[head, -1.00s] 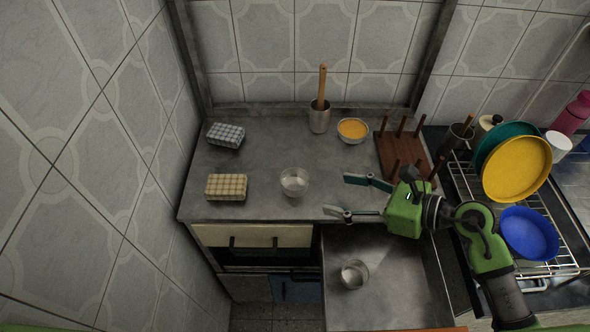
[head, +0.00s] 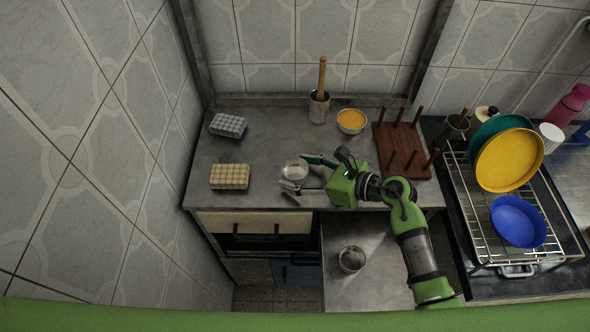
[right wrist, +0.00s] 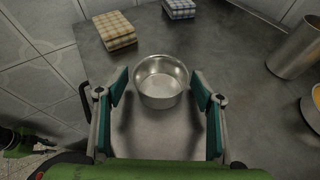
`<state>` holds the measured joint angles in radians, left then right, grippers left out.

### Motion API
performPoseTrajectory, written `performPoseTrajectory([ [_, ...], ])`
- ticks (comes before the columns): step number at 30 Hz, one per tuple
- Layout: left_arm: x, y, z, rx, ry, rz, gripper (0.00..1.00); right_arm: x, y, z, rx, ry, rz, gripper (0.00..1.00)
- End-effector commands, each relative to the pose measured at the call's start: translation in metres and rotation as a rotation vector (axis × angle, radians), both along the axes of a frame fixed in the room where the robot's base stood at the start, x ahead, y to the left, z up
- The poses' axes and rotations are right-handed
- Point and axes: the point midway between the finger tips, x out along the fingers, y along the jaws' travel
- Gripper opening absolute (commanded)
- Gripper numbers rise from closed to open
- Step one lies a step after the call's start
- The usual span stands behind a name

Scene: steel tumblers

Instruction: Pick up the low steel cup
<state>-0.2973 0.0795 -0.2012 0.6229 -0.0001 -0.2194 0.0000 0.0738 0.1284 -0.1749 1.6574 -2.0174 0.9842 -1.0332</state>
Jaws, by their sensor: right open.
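The low steel cup (head: 295,170), a shallow round metal cup, stands upright and looks empty on the grey counter in the head view. It also shows at the centre of the right wrist view (right wrist: 161,88). My right gripper (head: 298,173) is open, its teal-padded fingers pointing left at the cup. In the right wrist view the fingertips (right wrist: 160,86) lie on either side of the cup, with a gap visible on both sides. I cannot tell their exact height against its rim.
Two checkered blocks (head: 229,176) (head: 228,125) lie left of the cup. Behind stand a tall steel tumbler (head: 319,110) with a wooden handle, a bowl of orange food (head: 351,121) and a wooden peg rack (head: 402,150). Another steel cup (head: 352,259) sits on the lower front surface.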

Motion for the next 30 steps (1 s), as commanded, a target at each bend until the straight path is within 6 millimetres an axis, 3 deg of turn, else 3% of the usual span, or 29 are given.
performPoseTrajectory([
  [8, -0.004, 0.001, 0.0, 0.001, 0.006, 0.001, 0.14, 0.001, 0.002, -0.002, 0.0, -0.001, 0.0, 0.61],
  [12, -0.005, 0.001, 0.0, 0.002, 0.008, 0.001, 0.14, 0.001, 0.002, -0.002, 0.0, -0.001, 0.0, 0.25],
  [13, -0.005, 0.001, 0.0, 0.002, 0.008, 0.001, 0.14, 0.001, 0.002, -0.002, 0.0, -0.001, 0.0, 0.23],
  [23, -0.005, 0.002, 0.0, 0.003, 0.008, 0.001, 0.14, 0.001, 0.002, -0.001, -0.001, -0.001, -0.001, 0.23],
  [30, -0.005, 0.002, -0.005, 0.002, 0.008, 0.002, 0.14, 0.002, 0.002, 0.013, -0.003, -0.005, 0.001, 0.23],
])
